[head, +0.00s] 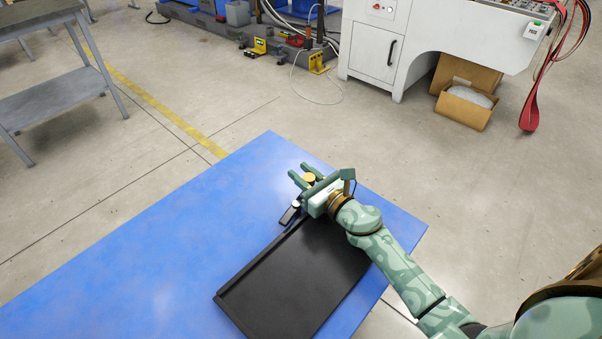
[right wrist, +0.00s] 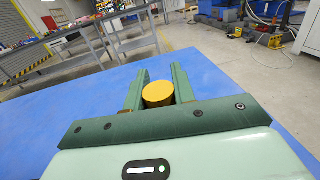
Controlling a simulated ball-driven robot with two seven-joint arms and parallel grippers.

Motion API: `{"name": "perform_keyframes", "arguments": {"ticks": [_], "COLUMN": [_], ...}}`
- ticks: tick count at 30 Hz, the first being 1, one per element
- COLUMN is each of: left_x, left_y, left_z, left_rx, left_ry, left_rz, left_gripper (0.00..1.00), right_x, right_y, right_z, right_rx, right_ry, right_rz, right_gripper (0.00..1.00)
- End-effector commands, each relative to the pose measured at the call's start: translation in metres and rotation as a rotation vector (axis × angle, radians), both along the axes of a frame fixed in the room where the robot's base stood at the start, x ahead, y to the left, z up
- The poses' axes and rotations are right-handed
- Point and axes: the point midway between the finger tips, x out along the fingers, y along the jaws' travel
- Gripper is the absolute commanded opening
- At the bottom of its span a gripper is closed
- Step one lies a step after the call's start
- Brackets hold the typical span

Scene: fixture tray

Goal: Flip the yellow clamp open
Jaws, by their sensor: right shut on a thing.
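The yellow clamp shows as a round yellow end (head: 309,178) at my right gripper, over the far end of the black fixture tray (head: 224,297). My right gripper (head: 298,170) reaches in from the right, its green fingers pointing to the far left. In the right wrist view the yellow clamp (right wrist: 158,94) sits between the two fingers (right wrist: 155,80), close to the palm, and the fingers are shut on it. The rest of the clamp is hidden by the gripper, so I cannot tell its angle. My left gripper is not in view.
A small dark fixture part (head: 289,216) stands at the tray's far left corner, beside my gripper. The blue table top (head: 150,270) is clear to the left. Its far edge lies just beyond my gripper. A white machine cabinet (head: 375,45) stands on the floor beyond.

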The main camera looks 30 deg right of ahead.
Motion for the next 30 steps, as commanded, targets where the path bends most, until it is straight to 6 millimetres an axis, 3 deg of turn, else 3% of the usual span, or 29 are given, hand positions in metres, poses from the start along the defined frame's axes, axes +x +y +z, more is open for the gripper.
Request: {"name": "perform_keyframes", "arguments": {"ticks": [7,16,17,18,30], "left_x": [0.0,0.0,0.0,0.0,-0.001], "left_y": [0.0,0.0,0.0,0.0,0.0], "left_z": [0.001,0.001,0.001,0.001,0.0], "left_rx": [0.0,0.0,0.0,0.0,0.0], "left_ry": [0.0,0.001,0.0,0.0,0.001], "left_rz": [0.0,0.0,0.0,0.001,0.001], "left_gripper": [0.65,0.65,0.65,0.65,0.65], "right_x": [-0.01,-0.011,-0.011,-0.011,-0.018], "right_y": [-0.008,-0.009,-0.009,-0.009,-0.009], "right_z": [-0.001,-0.001,-0.001,-0.001,-0.001], "right_rx": [0.002,0.001,0.001,0.001,0.0], "right_ry": [0.001,0.002,0.002,0.002,0.002], "right_rz": [-0.193,-0.204,-0.204,-0.204,-0.203], "right_gripper": [0.0,0.0,0.34,0.45,0.48]}}
